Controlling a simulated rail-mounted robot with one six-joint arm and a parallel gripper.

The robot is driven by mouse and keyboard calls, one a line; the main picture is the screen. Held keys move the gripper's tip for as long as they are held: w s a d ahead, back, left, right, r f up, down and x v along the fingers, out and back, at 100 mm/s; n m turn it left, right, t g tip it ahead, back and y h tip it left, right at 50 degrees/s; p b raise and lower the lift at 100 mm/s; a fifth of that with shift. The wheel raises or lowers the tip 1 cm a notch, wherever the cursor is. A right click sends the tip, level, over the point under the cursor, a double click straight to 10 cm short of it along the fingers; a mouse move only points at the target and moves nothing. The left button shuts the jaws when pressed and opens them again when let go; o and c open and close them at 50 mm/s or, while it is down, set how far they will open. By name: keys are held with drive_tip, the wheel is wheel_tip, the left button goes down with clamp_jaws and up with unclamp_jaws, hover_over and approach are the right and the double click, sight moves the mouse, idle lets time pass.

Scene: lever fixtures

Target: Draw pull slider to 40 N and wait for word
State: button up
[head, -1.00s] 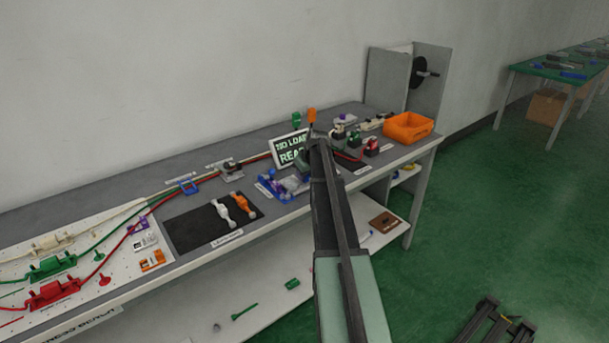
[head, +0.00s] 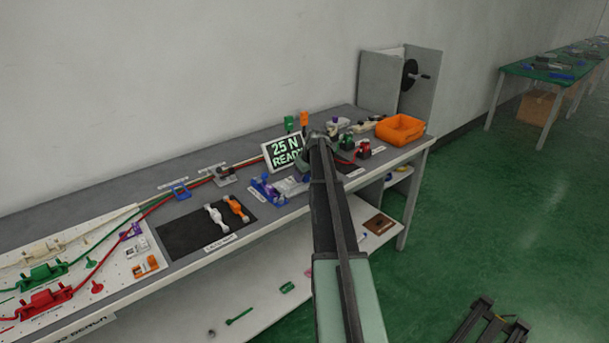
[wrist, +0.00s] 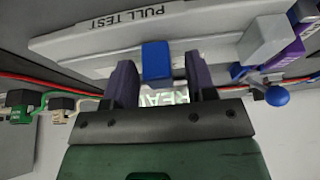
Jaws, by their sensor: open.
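The pull test fixture is a pale grey plate (wrist: 100,38) marked "PULL TEST" in the wrist view. A blue block (wrist: 156,60), likely the pull slider, stands out from its edge. My gripper (wrist: 160,72) is open, with one dark finger on each side of the blue block and visible gaps to it. In the head view my arm hides the gripper's tips and the slider. The tilted display (head: 283,152) reads "25 N" over "READY". Part of it shows upside down between my fingers in the wrist view.
A lever with a blue ball knob (wrist: 277,96) stands close to the right of my fingers. A green connector (wrist: 24,98) is at the left. Blue fixtures (head: 268,187), an orange bin (head: 400,130) and a black mat (head: 190,238) share the bench.

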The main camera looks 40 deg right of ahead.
drive_tip(key=p+v, duration=0.9)
drive_tip(key=v, duration=0.1)
drive_tip(key=shift+s+r+p, duration=0.2)
drive_tip(key=shift+r+p, duration=0.1)
drive_tip(key=shift+p, duration=0.05)
drive_tip(key=s+a+g, duration=0.1)
drive_tip(key=s+a, duration=0.6)
drive_tip(key=a, duration=0.9)
drive_tip(key=s+a+g, duration=0.2)
drive_tip(key=s+a, duration=0.6)
drive_tip(key=a, duration=0.7)
drive_tip(key=s+a+f+g, duration=0.1)
drive_tip(key=s+a, duration=0.6)
drive_tip(key=a, duration=0.9)
drive_tip(key=shift+s+a, duration=0.2)
drive_tip(key=shift+a, duration=0.1)
